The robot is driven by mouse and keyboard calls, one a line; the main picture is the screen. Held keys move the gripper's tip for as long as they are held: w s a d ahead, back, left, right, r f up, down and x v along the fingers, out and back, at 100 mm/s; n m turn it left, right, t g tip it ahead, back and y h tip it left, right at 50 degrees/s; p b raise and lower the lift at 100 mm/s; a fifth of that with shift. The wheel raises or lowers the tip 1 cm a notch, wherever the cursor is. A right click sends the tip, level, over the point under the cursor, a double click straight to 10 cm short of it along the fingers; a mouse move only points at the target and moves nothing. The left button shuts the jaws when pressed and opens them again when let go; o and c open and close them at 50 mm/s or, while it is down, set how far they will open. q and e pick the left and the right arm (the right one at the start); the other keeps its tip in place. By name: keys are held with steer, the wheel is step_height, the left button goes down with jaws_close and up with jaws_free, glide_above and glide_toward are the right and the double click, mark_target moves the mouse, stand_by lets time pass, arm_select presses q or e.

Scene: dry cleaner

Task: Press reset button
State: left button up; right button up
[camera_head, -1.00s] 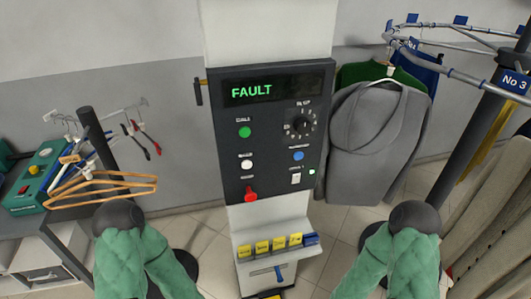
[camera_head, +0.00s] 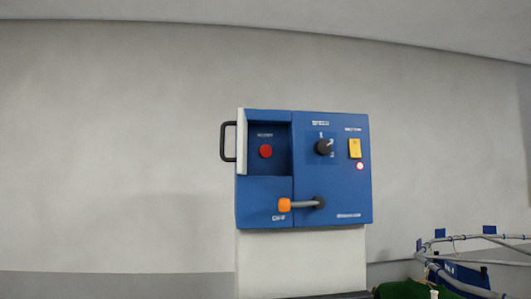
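A blue control box (camera_head: 332,210) sits on top of a white column (camera_head: 300,262), facing me. A red round button (camera_head: 265,151) is in a recess at its upper left, under a small label too blurred to read. A pale cover panel (camera_head: 242,142) with a black handle (camera_head: 227,142) stands out edge-on at the recess's left side, leaving the button exposed. I cannot tell which control is the reset button. Neither of my grippers is in this view.
The box also bears a black rotary knob (camera_head: 323,147), a yellow switch (camera_head: 354,148), a small red-ringed light (camera_head: 360,166) and a grey lever with an orange tip (camera_head: 285,204). A curved rail (camera_head: 455,238) with a green garment (camera_head: 405,290) is at lower right.

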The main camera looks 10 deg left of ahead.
arm_select(q)
steer(key=shift+c, duration=0.3)
jaws_close()
stand_by(1.0)
